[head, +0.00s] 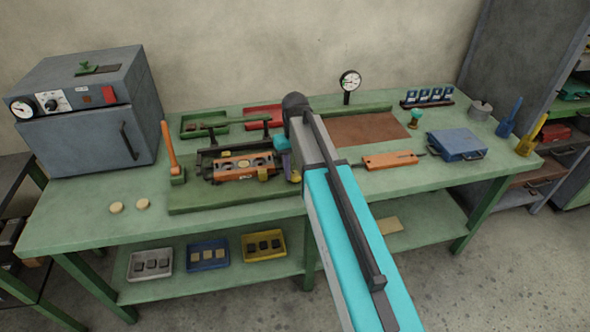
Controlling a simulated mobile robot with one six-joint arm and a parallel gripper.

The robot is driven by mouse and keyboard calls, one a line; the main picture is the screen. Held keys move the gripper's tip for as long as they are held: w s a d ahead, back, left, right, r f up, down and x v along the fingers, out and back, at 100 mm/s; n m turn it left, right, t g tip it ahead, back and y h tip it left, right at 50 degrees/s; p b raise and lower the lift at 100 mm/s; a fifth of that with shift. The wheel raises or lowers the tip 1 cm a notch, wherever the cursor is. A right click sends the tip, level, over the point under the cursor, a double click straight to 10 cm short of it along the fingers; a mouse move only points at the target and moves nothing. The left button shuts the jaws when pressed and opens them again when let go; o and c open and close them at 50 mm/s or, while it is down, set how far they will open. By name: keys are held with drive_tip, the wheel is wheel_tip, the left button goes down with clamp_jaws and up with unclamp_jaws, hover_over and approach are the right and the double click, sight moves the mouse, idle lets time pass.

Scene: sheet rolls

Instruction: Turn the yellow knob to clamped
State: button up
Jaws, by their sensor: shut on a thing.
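The sheet-roll machine (240,168) has orange and dark rolls in a dark frame and stands on a green base plate on the bench. The yellow knob (295,177) shows as a small yellow patch at the machine's right end, mostly hidden by my arm. My gripper (291,170) reaches down there and is shut on it. The fingers are small and partly covered by my arm, so the knob's turned position cannot be read. Another small yellow piece (263,175) sits on the machine's front.
An orange-handled lever (170,150) rises left of the machine. A grey oven (85,110) stands at the left of the bench. A dial gauge (349,82), an orange block (390,160) and a blue case (456,144) are to the right. The bench's front left is mostly clear.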

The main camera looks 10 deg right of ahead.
sight(296, 173)
drive_tip(key=m, duration=0.4)
drive_tip(key=shift+p, duration=0.35)
drive_tip(key=m, duration=0.4)
drive_tip(key=m+p, duration=0.1)
drive_tip(key=m, duration=0.3)
drive_tip(key=shift+d+m, duration=0.1)
drive_tip(key=shift+m, duration=1.9)
drive_tip(key=o, duration=1)
drive_tip(key=shift+o, duration=0.2)
drive_tip(key=shift+r, duration=0.1)
wheel_tip(296, 173, up, 14)
drive_tip(key=b, duration=0.2)
drive_tip(key=shift+f, duration=0.2)
